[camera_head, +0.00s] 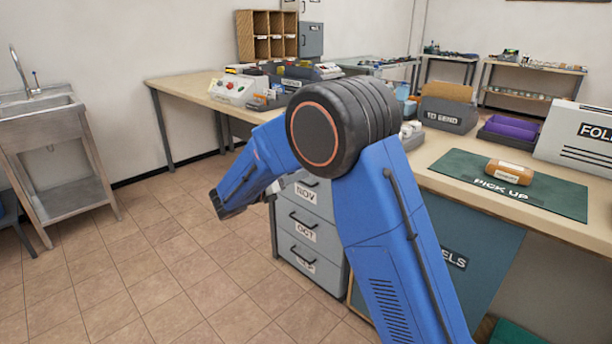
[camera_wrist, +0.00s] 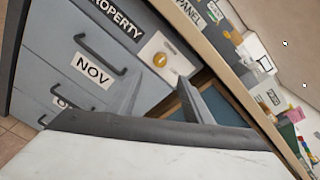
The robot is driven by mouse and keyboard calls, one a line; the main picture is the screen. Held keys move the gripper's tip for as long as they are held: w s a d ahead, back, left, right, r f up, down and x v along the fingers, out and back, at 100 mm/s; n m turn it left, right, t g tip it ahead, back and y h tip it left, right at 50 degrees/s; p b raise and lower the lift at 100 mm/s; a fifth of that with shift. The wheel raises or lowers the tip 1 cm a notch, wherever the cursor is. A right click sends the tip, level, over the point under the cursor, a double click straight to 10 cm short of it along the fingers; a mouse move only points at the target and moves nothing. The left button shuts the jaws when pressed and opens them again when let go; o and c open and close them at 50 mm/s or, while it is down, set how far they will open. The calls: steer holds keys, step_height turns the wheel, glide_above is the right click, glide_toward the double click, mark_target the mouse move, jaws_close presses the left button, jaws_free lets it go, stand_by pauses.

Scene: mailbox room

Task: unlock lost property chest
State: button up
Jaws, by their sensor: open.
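A grey drawer unit stands under the counter, and its top front carries a label ending in "PROPERTY" (camera_wrist: 118,19) in the wrist view. Beside that label is a pale lock plate (camera_wrist: 152,48) with a round brass piece (camera_wrist: 165,60) on it. Below is a drawer marked NOV (camera_wrist: 92,70) with a dark bar handle. My gripper (camera_wrist: 162,88) is open and empty, with its two fingers spread just below the lock plate. I cannot tell the exact gap to it. In the head view my arm hides the top front of the unit.
On the counter lie a green PICK UP mat (camera_head: 466,182) with an orange-brown object (camera_head: 508,172) and a TO SEND box (camera_head: 447,116). A steel sink (camera_head: 42,108) stands at the left. The tiled floor (camera_head: 150,255) before the drawers is clear.

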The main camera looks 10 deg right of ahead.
steer(key=shift+v, duration=2.05)
steer(key=s+d+r+m+g+y, duration=0.2)
steer(key=s+d+m+g, duration=0.2)
steer(key=s+d+m, duration=0.5)
steer(key=s+d+r+m+g+y, duration=0.25)
steer(key=s+d+m, duration=0.25)
steer(key=s+d, duration=0.75)
steer(key=s+f+m+t+y, duration=0.1)
steer(key=s+f+m+y, duration=0.3)
steer(key=s+m+y, duration=0.5)
steer(key=s+m, duration=0.9)
steer(key=s, duration=0.7)
steer(key=shift+a, duration=0.25)
steer(key=shift+f+t, duration=0.1)
steer(key=shift+t, duration=0.15)
